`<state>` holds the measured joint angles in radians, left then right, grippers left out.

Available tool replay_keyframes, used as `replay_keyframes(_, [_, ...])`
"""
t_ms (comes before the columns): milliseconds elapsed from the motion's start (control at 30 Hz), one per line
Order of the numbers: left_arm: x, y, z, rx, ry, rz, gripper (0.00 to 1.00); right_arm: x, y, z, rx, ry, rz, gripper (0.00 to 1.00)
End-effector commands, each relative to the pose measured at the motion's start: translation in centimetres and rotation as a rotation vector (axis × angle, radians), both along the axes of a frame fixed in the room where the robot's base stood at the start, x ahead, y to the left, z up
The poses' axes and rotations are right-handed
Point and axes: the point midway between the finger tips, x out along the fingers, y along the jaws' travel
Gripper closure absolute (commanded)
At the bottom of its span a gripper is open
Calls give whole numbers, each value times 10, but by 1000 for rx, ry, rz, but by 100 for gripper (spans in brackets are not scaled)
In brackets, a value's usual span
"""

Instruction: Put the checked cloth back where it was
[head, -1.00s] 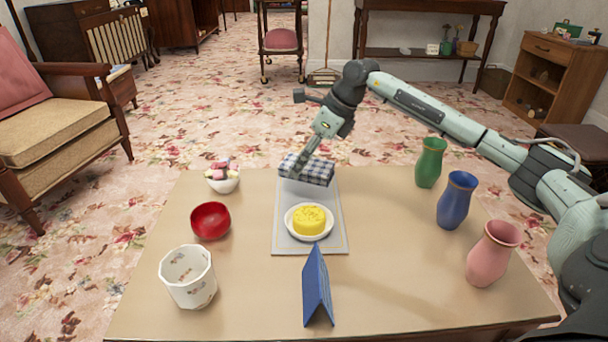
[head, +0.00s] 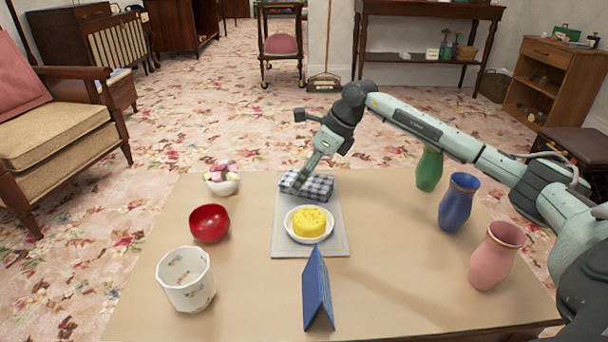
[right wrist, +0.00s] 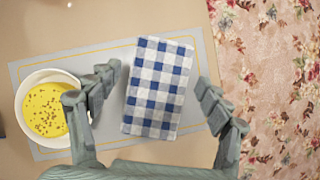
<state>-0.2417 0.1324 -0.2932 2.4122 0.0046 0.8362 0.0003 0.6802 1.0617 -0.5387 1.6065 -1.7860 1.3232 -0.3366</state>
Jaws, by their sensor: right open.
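The checked cloth (head: 314,187), folded, blue and white, lies on the far end of the grey placemat (head: 283,243), behind the white dish (head: 291,224) with the yellow food (head: 310,222). In the right wrist view the cloth (right wrist: 158,87) lies slightly tilted on the placemat (right wrist: 40,148). My right gripper (head: 299,187) is at the cloth in the head view. In the wrist view its open fingers (right wrist: 160,88) are on either side of the cloth, with gaps showing. The left gripper is out of view.
On the left stand a bowl of sweets (head: 222,184), a red bowl (head: 209,223) and a white pot (head: 187,279). A blue folded card (head: 317,290) stands in front. Green (head: 429,170), blue (head: 458,203) and pink (head: 496,256) vases stand on the right.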

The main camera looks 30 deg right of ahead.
Motion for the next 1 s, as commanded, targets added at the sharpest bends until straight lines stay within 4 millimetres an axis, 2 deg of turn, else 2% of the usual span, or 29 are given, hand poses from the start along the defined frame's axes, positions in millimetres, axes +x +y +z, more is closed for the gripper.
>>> replay_keyframes(167, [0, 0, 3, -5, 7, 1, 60, -8, -7, 22, -3, -2, -1, 22])
replay_keyframes(500, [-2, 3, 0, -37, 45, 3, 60, -34, -27, 85, -3, -3, 0, 22])
replay_keyframes(600, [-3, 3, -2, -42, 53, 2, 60, -39, -31, 96, -3, -2, -1, 22])
replay_keyframes(767, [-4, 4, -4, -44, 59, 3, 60, -43, -33, 105, -1, -2, 1, 22])
replay_keyframes(1000, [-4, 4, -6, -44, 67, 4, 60, -44, -34, 106, -1, -2, 0, 22])
